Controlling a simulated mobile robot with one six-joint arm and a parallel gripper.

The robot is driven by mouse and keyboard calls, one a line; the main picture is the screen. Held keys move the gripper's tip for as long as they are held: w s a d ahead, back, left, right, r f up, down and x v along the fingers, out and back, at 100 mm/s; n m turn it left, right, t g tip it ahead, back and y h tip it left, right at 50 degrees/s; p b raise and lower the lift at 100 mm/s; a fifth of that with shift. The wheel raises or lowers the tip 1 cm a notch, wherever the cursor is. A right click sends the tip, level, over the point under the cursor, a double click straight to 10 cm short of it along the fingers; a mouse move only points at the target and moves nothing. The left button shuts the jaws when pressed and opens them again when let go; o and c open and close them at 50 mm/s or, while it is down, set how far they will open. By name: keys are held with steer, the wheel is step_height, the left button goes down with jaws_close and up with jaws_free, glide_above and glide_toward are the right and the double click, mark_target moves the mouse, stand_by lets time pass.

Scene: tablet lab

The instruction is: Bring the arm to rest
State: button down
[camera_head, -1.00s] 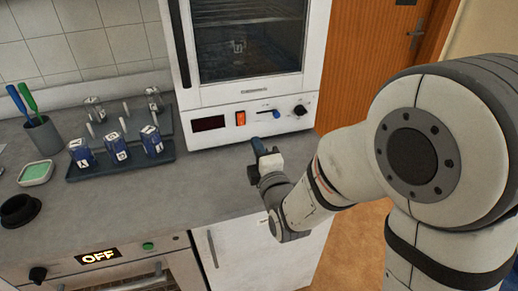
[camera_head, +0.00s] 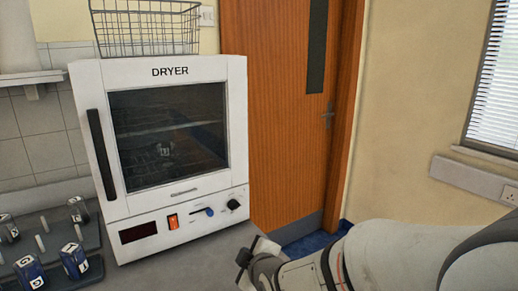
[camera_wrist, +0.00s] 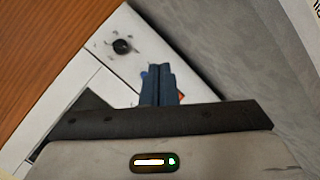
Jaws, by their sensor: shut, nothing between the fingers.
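My gripper (camera_head: 243,257) is at the bottom of the head view, in front of the dryer's lower right corner, above the counter edge. My arm reaches in from the lower right. In the wrist view the blue fingers of my gripper (camera_wrist: 160,84) are together with nothing between them. They point toward the dryer's control panel and hide part of it. The dryer (camera_head: 122,200) is white and its glass door is closed.
The dryer's panel has an orange switch (camera_head: 173,222), a blue slider (camera_head: 209,211) and a black knob (camera_head: 233,204). A wire basket (camera_head: 148,38) stands on top. Labelled blue-based jars (camera_head: 74,261) stand at lower left. A wooden door (camera_head: 275,120) is behind at the right.

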steer(key=s+d+r+m+g+h+p, duration=0.1)
steer(key=s+d+m+g+h, duration=0.3)
steer(key=s+d+m+g, duration=0.5)
steer(key=s+d+m, duration=0.6)
steer(key=s+d, duration=0.3)
steer(key=shift+s+r+h, duration=0.15)
steer(key=shift+s+h, duration=0.05)
steer(key=shift+h, duration=0.2)
steer(key=shift+d, duration=0.1)
